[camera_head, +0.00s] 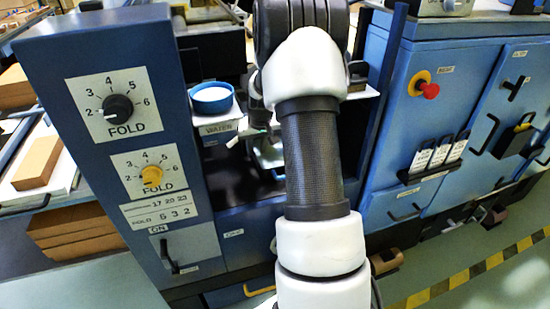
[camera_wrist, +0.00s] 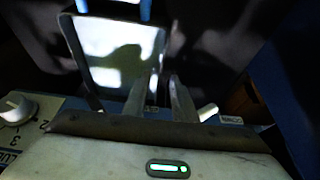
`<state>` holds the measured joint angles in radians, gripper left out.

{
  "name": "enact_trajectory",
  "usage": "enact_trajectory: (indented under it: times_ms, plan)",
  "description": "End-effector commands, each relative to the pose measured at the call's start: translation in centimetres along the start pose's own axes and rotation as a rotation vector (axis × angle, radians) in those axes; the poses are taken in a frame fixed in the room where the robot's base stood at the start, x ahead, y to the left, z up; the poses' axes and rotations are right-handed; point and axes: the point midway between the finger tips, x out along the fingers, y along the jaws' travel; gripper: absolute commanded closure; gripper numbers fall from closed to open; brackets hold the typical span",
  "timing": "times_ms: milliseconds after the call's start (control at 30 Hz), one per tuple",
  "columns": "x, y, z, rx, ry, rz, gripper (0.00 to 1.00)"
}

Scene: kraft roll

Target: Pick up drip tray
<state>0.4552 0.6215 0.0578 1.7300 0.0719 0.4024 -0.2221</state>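The drip tray looks like the pale, shallow, dark-rimmed tray (camera_wrist: 118,42) filling the upper left of the wrist view. In the head view a pale piece of it (camera_head: 268,154) shows under the WATER shelf, partly hidden by my arm. My gripper (camera_wrist: 163,76) points at the tray's right side, with the left finger over its lower right corner and the right finger just outside it. A narrow gap shows between the fingers. Whether they touch the rim is unclear. In the head view my gripper (camera_head: 258,133) is small, just above the tray.
A blue round container (camera_head: 212,99) stands on the WATER shelf (camera_head: 218,126), left of my gripper. The blue FOLD dial panel (camera_head: 110,130) stands farther left. A blue cabinet with a red button (camera_head: 428,90) is to the right. The recess around the tray is tight and dark.

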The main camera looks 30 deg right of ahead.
Motion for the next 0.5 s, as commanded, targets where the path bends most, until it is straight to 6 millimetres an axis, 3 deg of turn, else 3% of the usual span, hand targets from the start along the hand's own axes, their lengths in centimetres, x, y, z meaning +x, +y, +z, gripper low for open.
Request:
enact_trajectory:
  times_ms: [33,133,400,500]
  plan:
    - [1.3,-0.1,0.2,0.0,-0.003,-0.001,0.75]
    - [2.6,-0.1,0.1,0.001,-0.003,0.0,0.75]
    - [3.0,-0.1,0.0,0.0,-0.001,0.0,0.75]
    - [3.0,-0.1,0.0,0.0,-0.001,0.0,0.9]
